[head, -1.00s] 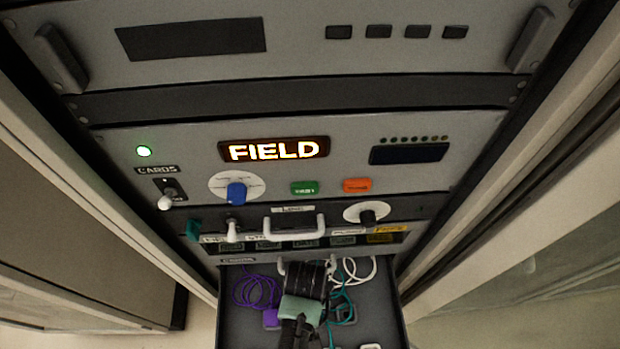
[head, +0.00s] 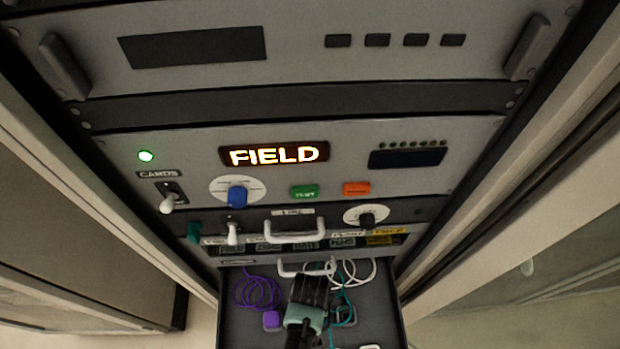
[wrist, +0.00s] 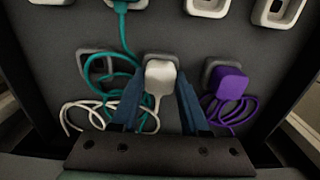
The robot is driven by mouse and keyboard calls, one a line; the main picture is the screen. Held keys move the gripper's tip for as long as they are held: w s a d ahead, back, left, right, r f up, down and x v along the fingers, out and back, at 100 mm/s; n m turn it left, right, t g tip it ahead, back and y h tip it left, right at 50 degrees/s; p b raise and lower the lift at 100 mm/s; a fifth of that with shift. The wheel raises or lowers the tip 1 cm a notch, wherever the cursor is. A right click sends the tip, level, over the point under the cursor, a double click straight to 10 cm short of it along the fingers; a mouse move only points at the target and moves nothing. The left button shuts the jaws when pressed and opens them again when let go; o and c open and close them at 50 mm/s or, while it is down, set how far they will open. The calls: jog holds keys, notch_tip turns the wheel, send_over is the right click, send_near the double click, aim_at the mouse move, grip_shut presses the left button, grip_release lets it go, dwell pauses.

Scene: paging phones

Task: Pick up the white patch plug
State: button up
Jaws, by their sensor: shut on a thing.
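The white patch plug (wrist: 160,76) is a pale block in the middle of the wrist view. My gripper (wrist: 160,98) has its two blue fingers on either side of the plug, shut on it. A grey socket frame shows just behind the plug; I cannot tell whether the plug sits in it or is lifted clear. In the head view my gripper (head: 309,288) is over the open drawer (head: 376,315), and it hides the plug. The white cable (head: 358,272) loops at the drawer's back right.
A purple plug (wrist: 229,83) with its coiled cable is close on the right. A teal plug (wrist: 122,4) and its cable (wrist: 122,35) lie at the upper left. White sockets (wrist: 208,6) line the top. The drawer handle (head: 300,273) is near my gripper.

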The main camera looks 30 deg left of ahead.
grip_shut()
